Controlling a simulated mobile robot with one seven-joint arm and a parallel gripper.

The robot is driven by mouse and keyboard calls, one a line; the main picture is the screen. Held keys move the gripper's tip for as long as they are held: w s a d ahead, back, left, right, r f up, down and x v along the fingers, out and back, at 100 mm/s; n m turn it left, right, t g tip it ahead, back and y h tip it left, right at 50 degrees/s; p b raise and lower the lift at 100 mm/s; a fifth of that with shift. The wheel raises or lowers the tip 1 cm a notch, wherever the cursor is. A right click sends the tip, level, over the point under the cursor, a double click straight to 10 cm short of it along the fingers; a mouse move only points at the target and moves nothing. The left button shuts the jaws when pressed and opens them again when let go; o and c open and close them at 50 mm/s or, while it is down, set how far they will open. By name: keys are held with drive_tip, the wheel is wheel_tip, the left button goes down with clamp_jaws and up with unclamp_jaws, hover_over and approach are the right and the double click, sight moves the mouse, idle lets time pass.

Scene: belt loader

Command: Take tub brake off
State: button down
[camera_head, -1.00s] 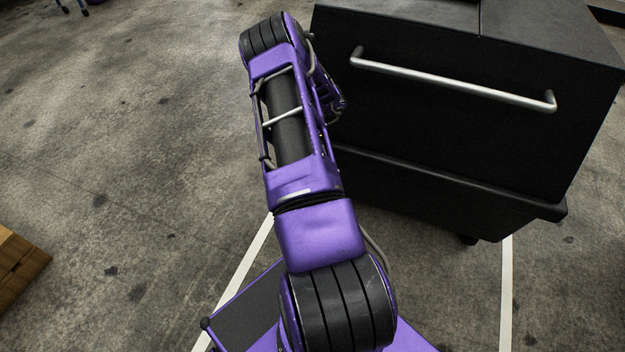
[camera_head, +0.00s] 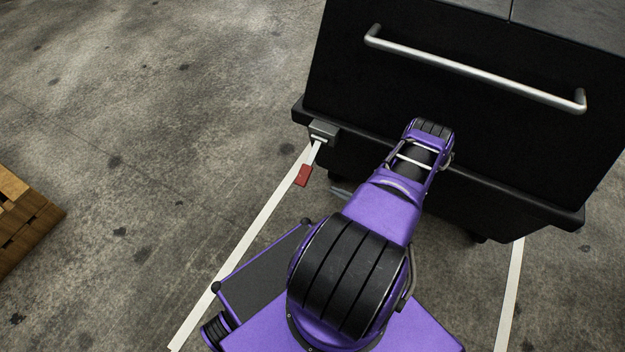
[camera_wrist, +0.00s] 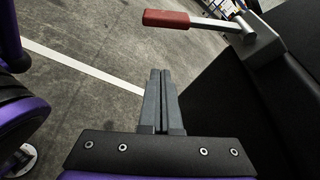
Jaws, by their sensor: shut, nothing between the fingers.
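The tub (camera_head: 480,100) is a large black box on wheels with a silver bar handle (camera_head: 475,72). Its brake is a lever with a red grip (camera_head: 303,175) on a grey bracket (camera_head: 322,131) at the tub's lower left corner. In the wrist view the red grip (camera_wrist: 166,19) is at the top, its silver shaft running right to the bracket (camera_wrist: 258,40). My gripper (camera_wrist: 161,72) is shut and empty, below and apart from the red grip. In the head view its fingers (camera_head: 342,190) show only partly, beside my arm.
White floor lines (camera_head: 250,235) run on both sides of my base. A wooden pallet (camera_head: 25,220) lies at the left edge. The concrete floor left of the tub is clear.

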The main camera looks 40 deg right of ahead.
sight(309, 162)
drive_tip(key=w+a+b, duration=0.1)
drive_tip(key=w+a, duration=0.3)
drive_tip(key=w, duration=0.4)
drive_tip(key=shift+w+r, duration=0.3)
drive_tip(key=shift+s+r, duration=0.1)
idle(0.5)
